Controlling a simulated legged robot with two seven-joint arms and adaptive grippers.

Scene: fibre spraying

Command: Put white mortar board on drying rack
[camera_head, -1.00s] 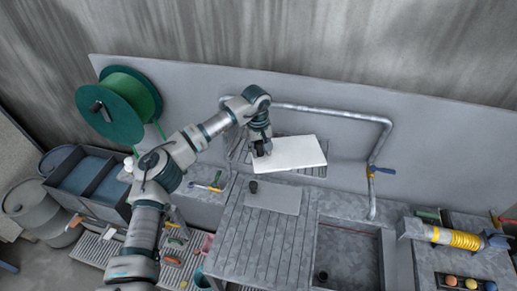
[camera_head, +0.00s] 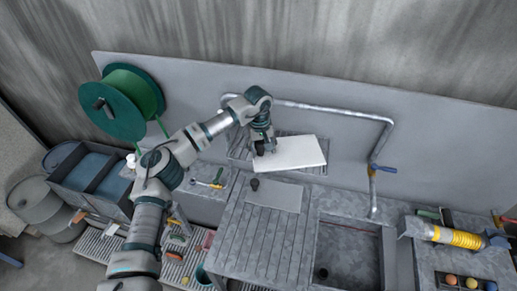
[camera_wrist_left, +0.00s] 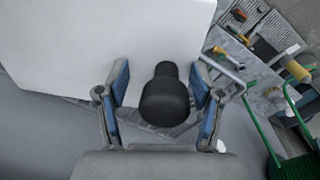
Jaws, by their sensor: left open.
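The white mortar board (camera_head: 300,153) lies over the slatted drying rack (camera_head: 238,147) behind the sink counter, covering much of it. In the left wrist view the white board (camera_wrist_left: 95,40) fills the upper left. My left gripper (camera_head: 264,149) is at the board's left end. Its blue-padded fingers (camera_wrist_left: 163,92) are open on both sides of the board's black handle (camera_wrist_left: 165,97), with visible gaps. Whether the board rests fully flat on the rack is hard to tell. My right gripper is not in view.
A grey board (camera_head: 275,197) with a dark knob lies on the ribbed drainboard (camera_head: 255,240), left of the sink (camera_head: 348,255). A metal pipe (camera_head: 330,112) runs behind the rack. A green hose reel (camera_head: 122,103) is at left. A yellow-sleeved tool (camera_head: 457,238) lies at right.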

